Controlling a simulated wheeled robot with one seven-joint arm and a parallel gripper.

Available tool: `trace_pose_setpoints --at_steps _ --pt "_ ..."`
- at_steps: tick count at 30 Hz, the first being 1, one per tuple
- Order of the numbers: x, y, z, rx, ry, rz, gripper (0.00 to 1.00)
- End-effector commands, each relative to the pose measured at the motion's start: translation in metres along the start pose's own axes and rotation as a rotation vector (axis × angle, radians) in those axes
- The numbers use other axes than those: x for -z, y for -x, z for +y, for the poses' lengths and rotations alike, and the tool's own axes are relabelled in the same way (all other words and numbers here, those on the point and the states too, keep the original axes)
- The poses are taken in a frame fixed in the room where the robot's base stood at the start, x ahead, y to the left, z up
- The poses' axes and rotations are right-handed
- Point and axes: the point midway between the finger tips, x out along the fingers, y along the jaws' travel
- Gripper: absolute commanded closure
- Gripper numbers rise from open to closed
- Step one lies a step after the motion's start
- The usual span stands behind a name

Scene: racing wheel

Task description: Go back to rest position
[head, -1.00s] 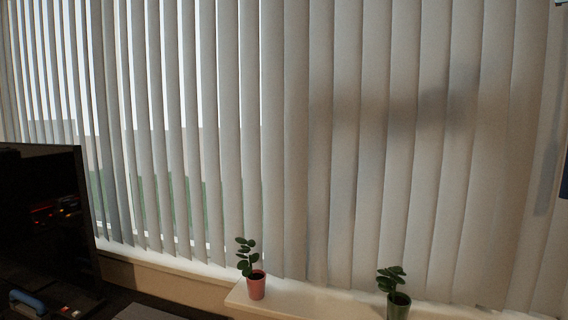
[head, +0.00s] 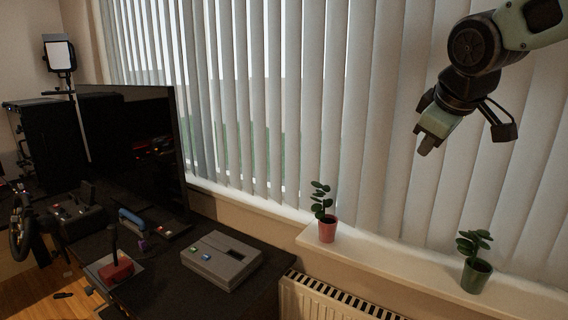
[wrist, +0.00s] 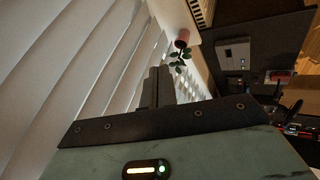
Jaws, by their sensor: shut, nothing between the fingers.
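My gripper (head: 428,147) shows at the upper right of the head view, raised in front of the blinds and pointing down to the left. In the wrist view my gripper (wrist: 159,75) shows its fingers together with nothing between them. It is apart from the plants, the desk and the sill. The rest of my arm leaves the head view at the top right.
White vertical blinds (head: 350,110) stand behind. A pink-potted plant (head: 326,228) and a green-potted plant (head: 475,275) stand on the sill. The dark desk (head: 165,285) holds a grey box (head: 222,262), a red joystick (head: 116,268) and a monitor (head: 150,150). A radiator (head: 320,300) is below.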

Motion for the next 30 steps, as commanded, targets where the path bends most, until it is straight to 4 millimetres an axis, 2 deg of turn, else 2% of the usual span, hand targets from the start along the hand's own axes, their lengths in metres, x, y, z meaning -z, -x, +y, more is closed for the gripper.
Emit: trace_pose_setpoints --at_steps 1,3,5,6,9,12,15,18,21,30 --pt "-0.004 -0.008 -0.039 0.064 0.005 -0.014 1.00" --pt "-0.013 -0.014 -0.089 0.147 0.002 -0.040 1.00" --pt "-0.025 -0.017 -0.131 0.216 -0.001 -0.071 1.00" --pt "-0.034 -0.018 -0.159 0.258 -0.001 -0.095 1.00" --pt "-0.065 -0.017 -0.224 0.356 0.000 -0.167 1.00" --pt "-0.102 -0.011 -0.276 0.428 0.002 -0.247 1.00" --pt "-0.136 -0.004 -0.312 0.473 0.003 -0.321 1.00" --pt "-0.160 0.002 -0.332 0.497 0.003 -0.372 1.00" --pt "-0.172 0.005 -0.341 0.506 0.004 -0.398 1.00" --pt "-0.174 0.005 -0.342 0.507 0.003 -0.402 1.00"
